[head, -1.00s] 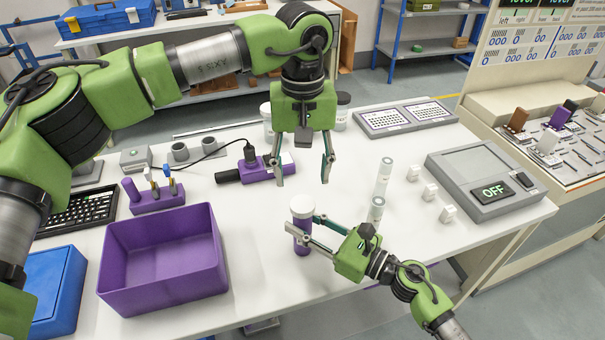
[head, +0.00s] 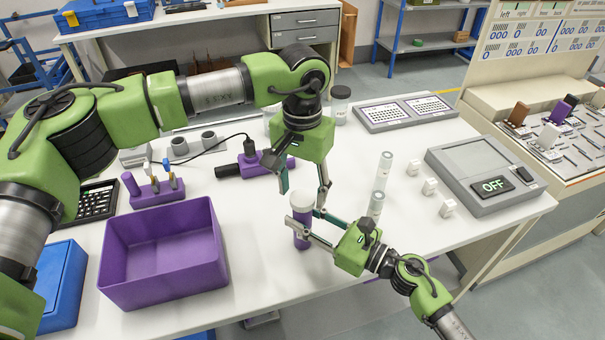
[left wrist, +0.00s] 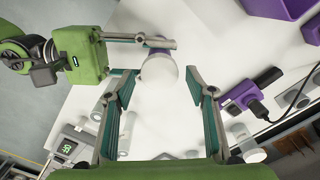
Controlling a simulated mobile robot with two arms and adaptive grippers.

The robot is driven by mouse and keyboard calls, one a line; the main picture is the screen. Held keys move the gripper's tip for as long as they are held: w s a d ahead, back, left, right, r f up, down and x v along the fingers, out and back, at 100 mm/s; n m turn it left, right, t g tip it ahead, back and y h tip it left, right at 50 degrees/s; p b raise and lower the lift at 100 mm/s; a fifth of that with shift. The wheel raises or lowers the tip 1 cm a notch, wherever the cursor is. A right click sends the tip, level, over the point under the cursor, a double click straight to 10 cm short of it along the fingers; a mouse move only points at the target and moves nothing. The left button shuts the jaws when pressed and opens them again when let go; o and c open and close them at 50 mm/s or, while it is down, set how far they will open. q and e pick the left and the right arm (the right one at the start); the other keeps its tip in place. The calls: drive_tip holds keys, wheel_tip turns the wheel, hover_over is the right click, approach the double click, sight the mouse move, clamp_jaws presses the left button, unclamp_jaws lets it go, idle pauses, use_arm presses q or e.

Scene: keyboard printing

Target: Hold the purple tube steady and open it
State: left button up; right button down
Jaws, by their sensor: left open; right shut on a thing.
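The purple tube (head: 301,228) with its white cap (head: 302,200) stands upright near the front middle of the table. My right gripper (head: 312,229) is shut on the tube's body, below the cap. My left gripper (head: 303,195) is open and points down, with its fingers just behind and above the cap. In the left wrist view, the white cap (left wrist: 160,70) lies ahead of the open left fingers (left wrist: 165,85), roughly midway between their tips. No contact between the left fingers and the cap shows.
A purple bin (head: 165,285) stands to the left. Two clear tubes (head: 383,170) stand right of the grippers, near small white blocks (head: 430,187). A grey device reading OFF (head: 470,165) is at the right. A purple tool (head: 250,165) lies behind.

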use_arm(q)
drive_tip(key=shift+f, duration=0.65)
drive_tip(key=c, duration=1.1)
